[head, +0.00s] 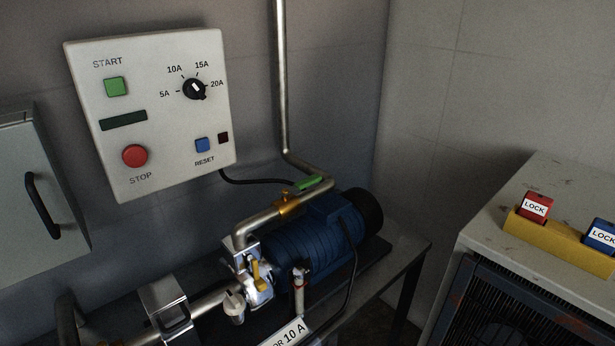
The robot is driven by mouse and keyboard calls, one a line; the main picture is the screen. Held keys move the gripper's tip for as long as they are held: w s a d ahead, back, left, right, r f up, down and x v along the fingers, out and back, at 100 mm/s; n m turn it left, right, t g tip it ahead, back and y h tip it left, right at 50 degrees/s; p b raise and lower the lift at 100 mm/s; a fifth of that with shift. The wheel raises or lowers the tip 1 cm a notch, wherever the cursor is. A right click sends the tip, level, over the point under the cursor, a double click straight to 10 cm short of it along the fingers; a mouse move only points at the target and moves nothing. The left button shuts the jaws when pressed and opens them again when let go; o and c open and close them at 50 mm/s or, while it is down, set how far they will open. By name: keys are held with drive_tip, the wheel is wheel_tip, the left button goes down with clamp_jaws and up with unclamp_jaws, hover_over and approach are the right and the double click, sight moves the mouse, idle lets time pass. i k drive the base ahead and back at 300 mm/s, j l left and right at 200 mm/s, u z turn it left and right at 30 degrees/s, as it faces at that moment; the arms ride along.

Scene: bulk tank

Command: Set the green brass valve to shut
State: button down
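The green brass valve (285,206) sits on the steel pipe above the blue pump motor. Its body is brass-coloured, and its green lever (309,182) points up and to the right, looking roughly in line with the pipe run. My gripper is not in view.
The blue motor (305,238) and pump stand on a dark bench (406,250) just below the valve. A yellow lever (258,275) is on the pump. A control panel (150,110) is on the wall behind. A grey cabinet (560,190) with a yellow lock holder (557,240) stands at right.

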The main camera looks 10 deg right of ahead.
sight(308, 182)
drive_tip(key=i+l+z, duration=0.1)
drive_tip(key=z, duration=0.25)
drive_tip(key=i+z, duration=0.1)
drive_tip(key=z, duration=0.3)
drive_tip(key=i+l+z, duration=0.1)
drive_tip(key=z, duration=0.25)
